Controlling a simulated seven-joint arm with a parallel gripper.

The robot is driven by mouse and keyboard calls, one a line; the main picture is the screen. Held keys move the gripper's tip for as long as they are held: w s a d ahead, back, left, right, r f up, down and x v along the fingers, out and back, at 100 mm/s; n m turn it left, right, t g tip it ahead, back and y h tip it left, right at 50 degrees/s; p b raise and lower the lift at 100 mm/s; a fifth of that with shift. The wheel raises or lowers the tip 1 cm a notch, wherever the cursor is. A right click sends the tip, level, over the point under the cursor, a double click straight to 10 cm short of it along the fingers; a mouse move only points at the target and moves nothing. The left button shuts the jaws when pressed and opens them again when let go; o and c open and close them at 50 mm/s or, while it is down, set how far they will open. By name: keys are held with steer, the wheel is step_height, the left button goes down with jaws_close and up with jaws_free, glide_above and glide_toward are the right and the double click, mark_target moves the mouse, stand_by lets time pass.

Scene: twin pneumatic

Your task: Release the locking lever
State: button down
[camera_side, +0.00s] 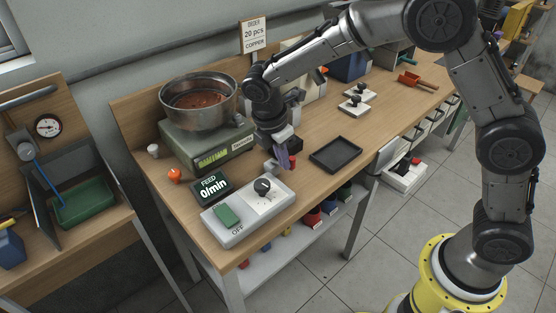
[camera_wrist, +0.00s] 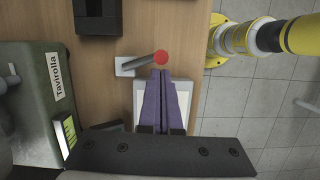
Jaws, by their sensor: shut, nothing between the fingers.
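The locking lever (camera_wrist: 145,60) shows in the wrist view as a short grey bar with a red ball knob (camera_wrist: 160,57). It is tilted out of a small pale base (camera_wrist: 125,66) on the bench. My gripper (camera_wrist: 160,73) has purple fingers pressed together with nothing between them. Its tips are just below the red knob in the wrist view; whether they touch it I cannot tell. In the side view my gripper (camera_side: 284,166) points down over the bench between the control box and the black tray, and the lever is mostly hidden by it.
A grey control box (camera_side: 240,226) with a green switch and black dial stands near the bench front. A display (camera_side: 211,187) reads 0/min. A feeder unit (camera_side: 205,150) carries a metal bowl (camera_side: 187,117). A black tray (camera_side: 336,154) lies to the right.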

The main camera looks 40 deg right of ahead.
mark_target(292, 157)
steer(key=shift+d+n+t, duration=0.3)
steer(key=shift+d+n, duration=0.15)
steer(key=shift+n, duration=0.55)
steer(key=shift+d+n, duration=0.45)
steer(key=shift+n, duration=0.45)
steer(key=d+n+t, duration=0.1)
steer(key=n, duration=0.1)
steer(key=shift+w+d+n, duration=0.1)
steer(key=shift+n, duration=0.2)
steer(key=n, duration=0.2)
steer(key=w+d+n+y, duration=0.1)
steer(key=shift+d+n+t, duration=0.25)
steer(key=shift+n+t, duration=0.05)
steer(key=shift+n, duration=0.1)
steer(key=n, duration=0.2)
steer(key=shift+w+d+n, duration=0.3)
steer(key=shift+w+d, duration=0.1)
steer(key=shift+a, duration=0.15)
steer(key=shift+w+a, duration=0.15)
steer(key=shift+a, duration=0.55)
